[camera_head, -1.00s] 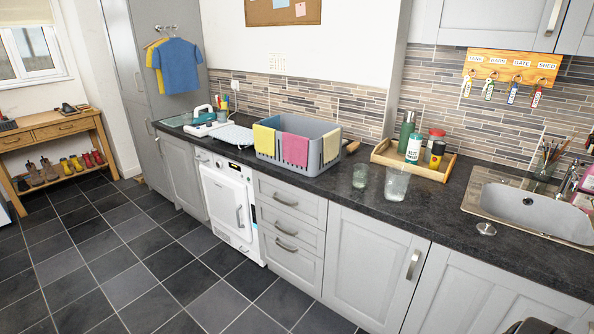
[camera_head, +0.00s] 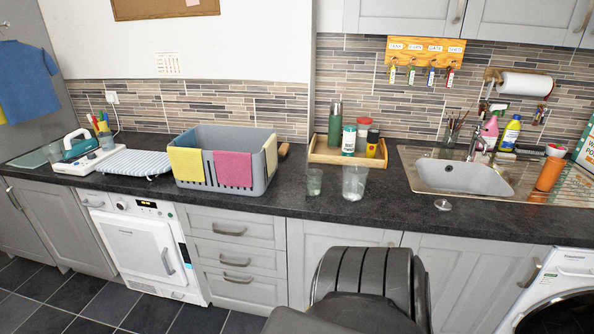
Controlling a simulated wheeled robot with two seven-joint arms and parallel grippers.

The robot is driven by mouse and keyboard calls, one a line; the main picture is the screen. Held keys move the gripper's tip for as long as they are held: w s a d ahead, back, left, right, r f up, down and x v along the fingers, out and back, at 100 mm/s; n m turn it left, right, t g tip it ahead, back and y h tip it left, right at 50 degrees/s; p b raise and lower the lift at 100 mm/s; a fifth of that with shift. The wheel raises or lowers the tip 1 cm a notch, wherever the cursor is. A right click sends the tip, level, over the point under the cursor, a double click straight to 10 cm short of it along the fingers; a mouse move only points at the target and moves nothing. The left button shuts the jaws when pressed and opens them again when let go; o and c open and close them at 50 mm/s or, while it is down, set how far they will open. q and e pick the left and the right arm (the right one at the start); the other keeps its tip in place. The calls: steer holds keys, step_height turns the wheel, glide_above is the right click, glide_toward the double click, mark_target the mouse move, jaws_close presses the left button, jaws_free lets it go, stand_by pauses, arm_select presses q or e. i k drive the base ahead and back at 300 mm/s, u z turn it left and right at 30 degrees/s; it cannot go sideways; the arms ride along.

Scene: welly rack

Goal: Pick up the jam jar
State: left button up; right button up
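A wooden tray (camera_head: 320,158) stands on the dark worktop against the tiled wall. In it is a jar with a red lid (camera_head: 364,128), which looks like the jam jar; its lower part is partly hidden. To its left are a green flask (camera_head: 335,123) and a white-labelled bottle (camera_head: 349,141). A small dark jar with a yellow label (camera_head: 372,144) stands at its right front. Neither of my grippers is in view.
Two clear glasses (camera_head: 354,184) (camera_head: 314,182) stand on the worktop in front of the tray. A grey crate with cloths (camera_head: 225,140) is to the left. A sink (camera_head: 463,178) is to the right, with a small metal disc (camera_head: 442,204) before it.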

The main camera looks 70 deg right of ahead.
mark_target(314, 183)
steer(key=z, duration=0.45)
steer(key=i, duration=0.9)
steer(key=z, duration=0.7)
